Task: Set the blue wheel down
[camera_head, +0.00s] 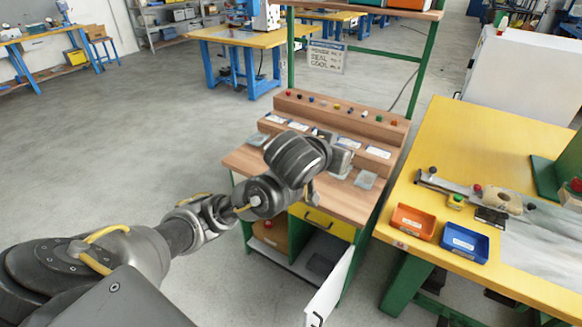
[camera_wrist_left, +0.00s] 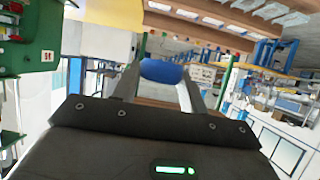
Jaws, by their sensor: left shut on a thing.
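The blue wheel (camera_wrist_left: 162,71) shows in the wrist view between the two fingers of my left gripper (camera_wrist_left: 161,78). The gripper is shut on it. In the head view my left arm reaches from the lower left over the wooden workbench (camera_head: 248,162), and its wrist hides most of the gripper and the wheel. I cannot tell how high the wheel is above the bench top. My right gripper is in neither view.
A stepped wooden riser (camera_head: 290,104) with small coloured knobs and white labels stands along the bench's back. A grey plate (camera_head: 366,180) lies right of my wrist. An orange bin (camera_head: 413,222) and a blue bin (camera_head: 464,243) stand on the yellow table (camera_head: 440,130).

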